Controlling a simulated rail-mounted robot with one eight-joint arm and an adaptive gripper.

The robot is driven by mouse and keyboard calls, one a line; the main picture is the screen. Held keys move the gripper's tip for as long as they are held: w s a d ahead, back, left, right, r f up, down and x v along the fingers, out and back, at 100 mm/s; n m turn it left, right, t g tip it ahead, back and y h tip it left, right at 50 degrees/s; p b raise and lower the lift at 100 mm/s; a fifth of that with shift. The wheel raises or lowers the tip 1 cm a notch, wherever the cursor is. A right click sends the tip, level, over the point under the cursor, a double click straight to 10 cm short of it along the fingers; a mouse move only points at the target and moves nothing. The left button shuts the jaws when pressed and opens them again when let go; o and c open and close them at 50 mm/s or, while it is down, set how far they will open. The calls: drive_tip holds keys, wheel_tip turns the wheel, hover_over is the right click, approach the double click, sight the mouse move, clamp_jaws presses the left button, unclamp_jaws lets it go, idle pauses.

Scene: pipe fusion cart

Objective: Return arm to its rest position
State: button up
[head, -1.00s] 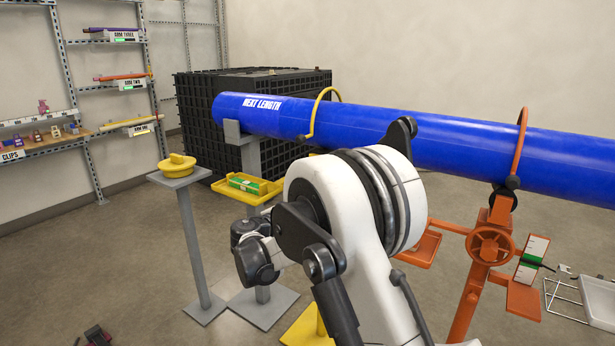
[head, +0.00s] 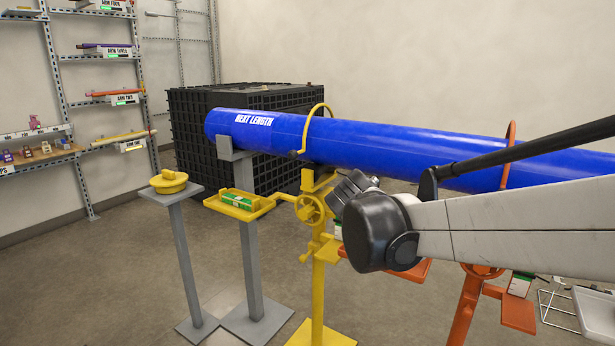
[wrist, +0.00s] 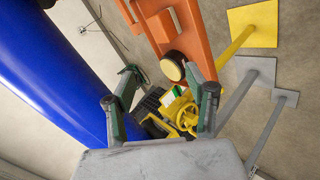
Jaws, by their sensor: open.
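My arm crosses the right side of the head view, in front of the blue pipe (head: 360,147) marked "NEXT LENGTH". In that view the blue pipe (wrist: 50,80) runs down the left, and an orange part (wrist: 172,28) lies beyond the fingers. The gripper's fingers cannot be made out in the head view.
A yellow lidded item (head: 169,182) tops another post. An orange stand (head: 465,310) is partly hidden by my arm. A black crate (head: 190,130) and shelves stand behind. Floor at left is open.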

drive_tip(key=s+d+f+m+y, duration=0.1)
drive_tip(key=s+f+m+y, duration=0.15)
drive_tip(key=s, duration=0.65)
drive_tip(key=s+d+f+m+g+y, duration=0.1)
drive_tip(key=s+m, duration=0.2)
drive_tip(key=s, duration=0.7)
drive_tip(key=s+d+f+m+y, duration=0.1)
drive_tip(key=s+f+m+y, duration=0.15)
drive_tip(key=s, duration=0.65)
wheel_tip(320, 180, up, 12)
drive_tip(key=p, duration=1.2)
drive_tip(key=shift+w+a+r+h, duration=0.15)
drive_tip(key=shift+a+r+h, duration=0.1)
drive_tip(key=shift+h, duration=0.05)
